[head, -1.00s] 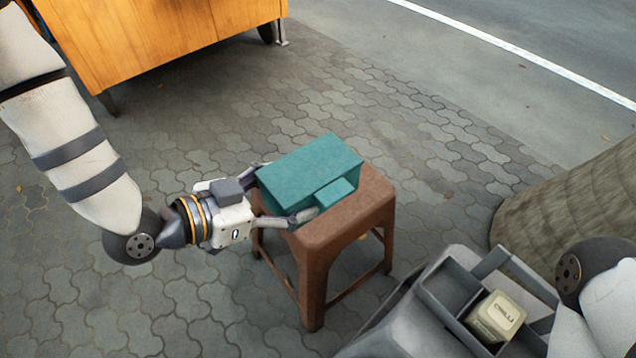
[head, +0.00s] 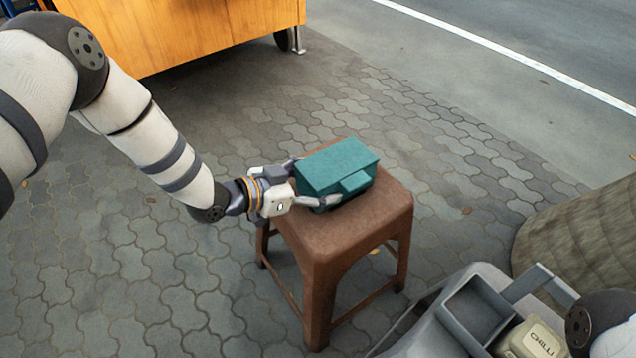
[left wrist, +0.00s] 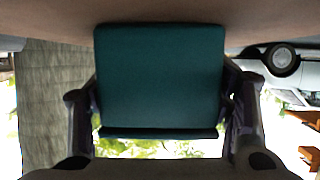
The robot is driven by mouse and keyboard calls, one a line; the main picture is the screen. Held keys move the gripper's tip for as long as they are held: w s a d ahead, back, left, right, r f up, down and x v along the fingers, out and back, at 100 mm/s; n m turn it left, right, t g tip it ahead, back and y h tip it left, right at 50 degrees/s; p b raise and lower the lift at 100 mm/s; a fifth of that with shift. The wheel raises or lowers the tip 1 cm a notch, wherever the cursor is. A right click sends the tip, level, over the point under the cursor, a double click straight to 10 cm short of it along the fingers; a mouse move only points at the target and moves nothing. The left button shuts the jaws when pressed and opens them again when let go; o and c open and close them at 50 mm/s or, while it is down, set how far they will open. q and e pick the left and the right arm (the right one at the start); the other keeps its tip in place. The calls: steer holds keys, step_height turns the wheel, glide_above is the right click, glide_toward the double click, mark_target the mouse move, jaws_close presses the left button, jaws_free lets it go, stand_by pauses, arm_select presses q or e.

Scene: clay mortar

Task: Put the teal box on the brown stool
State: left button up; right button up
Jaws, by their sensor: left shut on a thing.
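The teal box (head: 337,166) is at the top of the brown stool (head: 336,228), toward the far side of its seat; I cannot tell whether it rests fully on the seat. My left gripper (head: 312,182) comes in from the left and is shut on the box, with a finger on either side. In the left wrist view the teal box (left wrist: 160,80) fills the middle between the two fingers, and the brown seat (left wrist: 160,12) spans the top edge. My right gripper is not in view; only part of my right arm shows at the lower right.
A grey tray (head: 478,312) with a cream box marked CHILLI (head: 535,340) is at the lower right. A tree trunk (head: 580,235) stands at the right. An orange wooden cart (head: 190,32) is at the back left. Paving around the stool is clear.

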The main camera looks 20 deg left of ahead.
arm_select(q)
steer(key=shift+r, duration=0.15)
steer(key=o, duration=1.5)
steer(key=shift+f, duration=0.2)
steer(key=shift+r, duration=0.25)
steer(key=p+v, duration=0.3)
steer(key=v, duration=0.9)
steer(key=shift+f, duration=0.1)
